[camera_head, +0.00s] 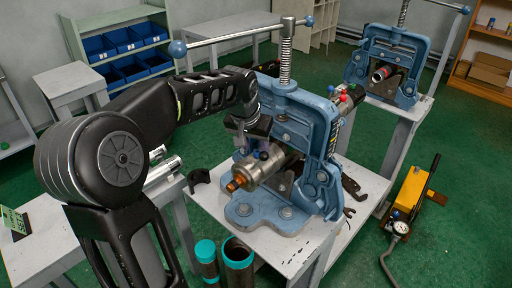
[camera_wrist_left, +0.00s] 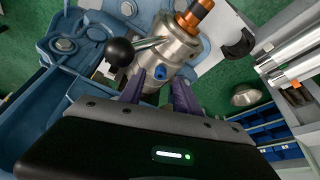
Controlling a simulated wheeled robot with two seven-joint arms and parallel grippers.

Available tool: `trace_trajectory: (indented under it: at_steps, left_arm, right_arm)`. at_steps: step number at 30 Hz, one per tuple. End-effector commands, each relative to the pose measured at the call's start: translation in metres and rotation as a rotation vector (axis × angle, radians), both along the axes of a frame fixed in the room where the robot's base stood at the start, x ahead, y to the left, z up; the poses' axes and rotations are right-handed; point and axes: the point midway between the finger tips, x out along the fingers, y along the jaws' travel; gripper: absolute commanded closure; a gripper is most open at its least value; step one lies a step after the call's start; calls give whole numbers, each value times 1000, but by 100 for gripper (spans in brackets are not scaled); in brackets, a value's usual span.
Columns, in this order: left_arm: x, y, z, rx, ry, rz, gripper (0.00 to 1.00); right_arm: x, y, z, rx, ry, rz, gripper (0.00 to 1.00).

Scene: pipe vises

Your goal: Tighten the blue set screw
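The blue set screw (camera_wrist_left: 161,72) shows in the left wrist view as a small blue round head on the side of a silver metal fitting (camera_wrist_left: 172,45). The fitting has a copper-coloured end (camera_wrist_left: 195,14) and a lever with a black ball (camera_wrist_left: 119,51). In the head view the fitting (camera_head: 240,175) sits at the front of the near blue vise (camera_head: 290,108). My left gripper (camera_wrist_left: 159,86) is open, its two purple fingers apart on either side of the screw head. I cannot tell whether they touch it. In the head view it (camera_head: 252,150) is just above the fitting. My right gripper is not in view.
The vise's long handle with blue balls (camera_head: 178,48) crosses above my left arm. A black curved part (camera_head: 198,178) and wrenches (camera_head: 351,187) lie on the grey table (camera_head: 215,205). Teal-topped pipes (camera_head: 238,254) stand in front. A second vise (camera_head: 382,60) is behind.

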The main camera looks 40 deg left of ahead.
Motion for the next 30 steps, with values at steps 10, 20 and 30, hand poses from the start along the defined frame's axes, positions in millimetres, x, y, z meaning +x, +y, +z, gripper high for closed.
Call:
trace_trajectory:
  at_steps: [10, 20, 30]
  left_arm:
    - [7, 2, -17, 0, -1, 1, 60]
    - [7, 2, -17, 0, 0, 1, 78]
    - [7, 2, -17, 0, 0, 1, 100]
  right_arm:
    - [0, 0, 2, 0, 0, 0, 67]
    - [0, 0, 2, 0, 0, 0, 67]
    - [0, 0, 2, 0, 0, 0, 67]
